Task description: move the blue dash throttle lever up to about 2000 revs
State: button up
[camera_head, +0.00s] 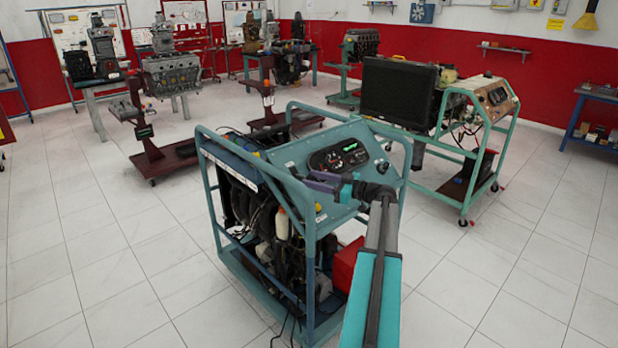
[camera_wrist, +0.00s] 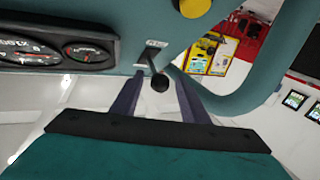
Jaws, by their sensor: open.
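The blue-green dash panel (camera_head: 295,152) of the engine stand carries a throttle lever. In the wrist view the lever (camera_wrist: 159,83) is a short dark stalk with a round black knob, coming out of a slot with a pale label plate. My gripper (camera_head: 308,181) is at the near left part of the dash in the head view. In the wrist view my gripper (camera_wrist: 160,92) has its two purple fingers apart, one on each side of the knob, with gaps visible. The rev gauge (camera_wrist: 28,50) is partly cut off, and its reading is unclear.
A smaller gauge (camera_wrist: 90,52) sits beside the rev gauge. A yellow round knob (camera_wrist: 195,7) is near the lever. The stand's tube frame (camera_wrist: 262,75) curves close by on the right. Another engine stand (camera_head: 470,130) stands behind; tiled floor is open to the left.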

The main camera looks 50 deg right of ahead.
jog(key=shift+x, duration=1)
jog(key=shift+c, duration=0.3)
grip_shut()
